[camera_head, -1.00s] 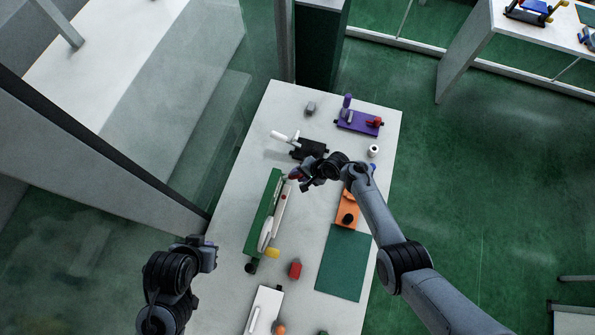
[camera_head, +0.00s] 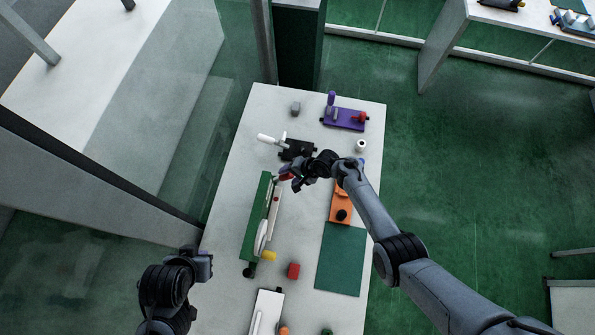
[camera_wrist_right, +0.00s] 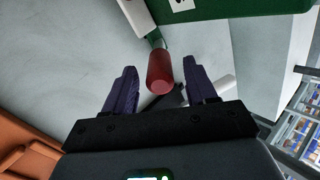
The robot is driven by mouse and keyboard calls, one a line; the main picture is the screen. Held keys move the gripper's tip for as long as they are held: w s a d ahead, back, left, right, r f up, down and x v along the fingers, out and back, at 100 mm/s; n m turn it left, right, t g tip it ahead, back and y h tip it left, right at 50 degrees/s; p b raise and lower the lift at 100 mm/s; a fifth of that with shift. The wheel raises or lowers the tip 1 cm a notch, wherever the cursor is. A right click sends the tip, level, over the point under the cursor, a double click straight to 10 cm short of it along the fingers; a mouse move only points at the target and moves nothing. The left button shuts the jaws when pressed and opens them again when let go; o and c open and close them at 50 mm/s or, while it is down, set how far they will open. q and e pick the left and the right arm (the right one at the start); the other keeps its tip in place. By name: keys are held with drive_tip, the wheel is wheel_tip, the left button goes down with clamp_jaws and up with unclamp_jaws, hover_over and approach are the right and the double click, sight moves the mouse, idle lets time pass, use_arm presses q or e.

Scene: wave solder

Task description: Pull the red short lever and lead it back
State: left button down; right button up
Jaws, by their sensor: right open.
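The red short lever (camera_wrist_right: 160,72) shows in the right wrist view as a red cylindrical grip at the end of a thin stem. It lies between the spread fingers of my right gripper (camera_wrist_right: 160,84), with gaps visible on both sides. In the head view the red grip (camera_head: 285,174) is at the far end of the long green fixture (camera_head: 254,220), partly covered by my right gripper (camera_head: 291,181). The right gripper is open. My left gripper (camera_head: 204,265) is beside the table's left edge, away from the lever; its fingers are too unclear to read.
A black fixture with a white handle (camera_head: 270,139) stands just beyond the green one. An orange fixture (camera_head: 341,204) is right of it, beneath my right arm. A purple fixture (camera_head: 342,119) stands farther back. A red block (camera_head: 293,270) and green mat (camera_head: 341,260) are nearer.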

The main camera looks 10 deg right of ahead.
drive_tip(key=p+v, duration=0.3)
drive_tip(key=v, duration=0.7)
drive_tip(key=shift+r, duration=0.2)
drive_tip(key=shift+d, duration=0.1)
